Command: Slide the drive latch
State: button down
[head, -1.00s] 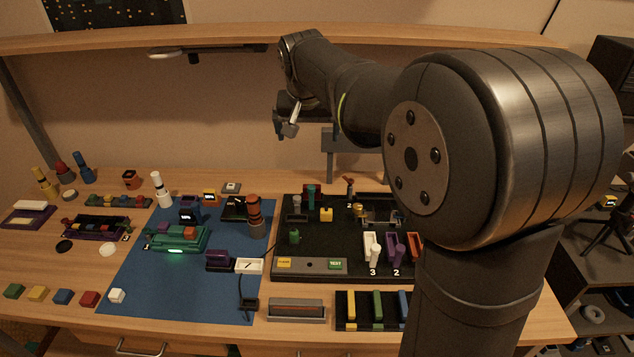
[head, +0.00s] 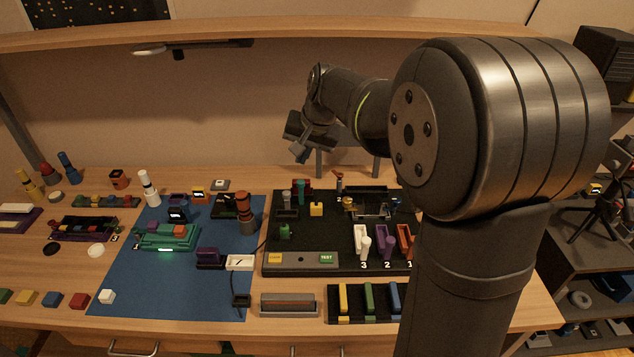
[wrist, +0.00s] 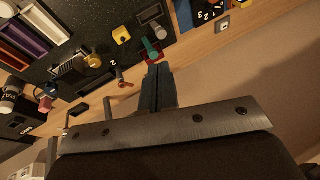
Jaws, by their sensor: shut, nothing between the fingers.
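My gripper (head: 299,152) hangs in the air above the back edge of the black board (head: 285,238). Its fingers show shut and empty in the wrist view (wrist: 158,88). Just beyond the fingertips in that view is a teal handle on a red base (wrist: 150,50), apart from them; it also shows at the board's back left in the head view (head: 301,190). A red lever (wrist: 122,78) and a yellow knob (wrist: 93,61) are to its left. No part is labelled as the drive latch, so I cannot tell which it is.
A yellow block (head: 317,209) and white, purple and orange slotted handles (head: 362,243) stand on the board. A blue mat (head: 190,290) with a green device (head: 168,238) lies left. A shelf (head: 250,42) runs above. Air around the gripper is clear.

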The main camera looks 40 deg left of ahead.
jog(key=w+d+f+m+y, duration=0.5)
jog(key=w+d+f+m, duration=0.2)
jog(key=f+m, duration=0.15)
send_near(301, 192)
jog(key=shift+w+d+f+n, duration=0.15)
jog(key=shift+d+f+n, duration=0.1)
jog(key=shift+f, duration=0.15)
jog(key=shift+w+d+f+n, duration=0.15)
jog(key=shift+d+f+n, duration=0.05)
jog(key=shift+f, duration=0.25)
jog(key=a, duration=0.3)
jog(key=shift+a+f, duration=0.2)
jog(key=shift+a, duration=0.55)
